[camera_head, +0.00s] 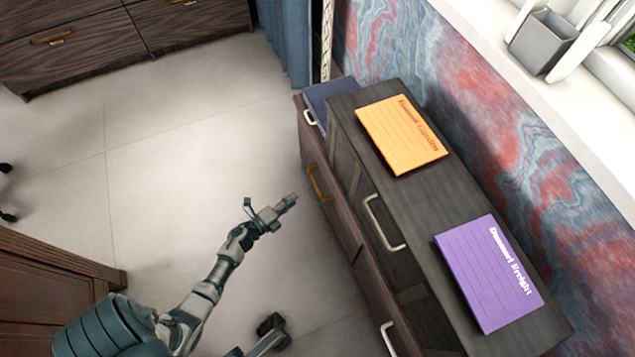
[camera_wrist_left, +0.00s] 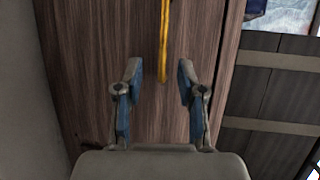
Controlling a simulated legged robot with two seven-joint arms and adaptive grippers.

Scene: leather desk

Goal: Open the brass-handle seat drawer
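The brass handle (camera_head: 318,183) is on a brown wood drawer front (camera_head: 341,212) on the left side of the long dark cabinet. That front looks in line with the brown panels beside it. My left gripper (camera_head: 290,203) is just left of the handle in the head view, apart from it. In the left wrist view, the yellow handle (camera_wrist_left: 164,45) hangs upright ahead of my open left gripper (camera_wrist_left: 158,80), between the lines of its two blue-padded fingers. Nothing is held. A dark part of mine, perhaps my right gripper (camera_head: 270,328), shows at the bottom edge.
Pale handles (camera_head: 383,222) sit on neighbouring fronts. An orange folder (camera_head: 402,134) and a purple folder (camera_head: 488,273) lie on the cabinet top. A brown wooden desk (camera_head: 55,285) stands at lower left. The pale floor (camera_head: 190,180) left of the cabinet is clear.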

